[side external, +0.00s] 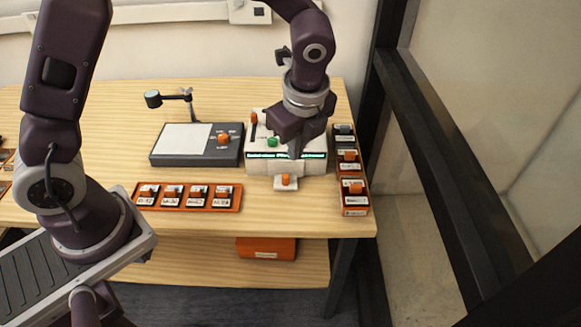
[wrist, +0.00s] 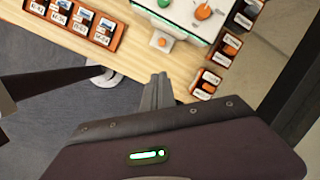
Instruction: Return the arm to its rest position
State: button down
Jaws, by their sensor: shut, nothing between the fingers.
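My gripper (side external: 297,152) is shut and empty. In the side external view it hangs fingers-down in front of a white machine (side external: 314,166) with a green button, an orange-topped lever and a lit green strip. I cannot tell if the fingertips touch the machine. In the wrist view the closed fingers (wrist: 158,90) lie over the table's front edge, below the white machine (wrist: 178,12). My arm reaches over the table from above, bent at the wrist.
An orange tray (side external: 240,207) of labelled boxes lies front left. A grey panel with an orange knob (side external: 223,139) and a small lamp (side external: 153,99) stand behind it. A rack of boxes (side external: 357,211) lines the right edge, near a dark frame post (side external: 380,60). An orange box (side external: 266,248) sits on the lower shelf.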

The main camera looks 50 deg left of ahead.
jog(key=s+a+r+n+t, duration=0.1)
jog(key=s+a+r+n, duration=0.3)
jog(key=s+r+n, duration=0.45)
jog(key=s+a+r+n+t+h, duration=0.1)
jog(key=s+r+n, duration=0.2)
jog(key=s+n, duration=0.2)
jog(key=s+a+r+n+t+h, duration=0.1)
jog(key=s+r+n+t, duration=0.1)
jog(key=s+n, duration=0.3)
jog(key=s+r, duration=0.1)
jog(key=s, duration=0.1)
jog(key=shift+s+r, duration=0.3)
jog(key=shift+s, duration=0.1)
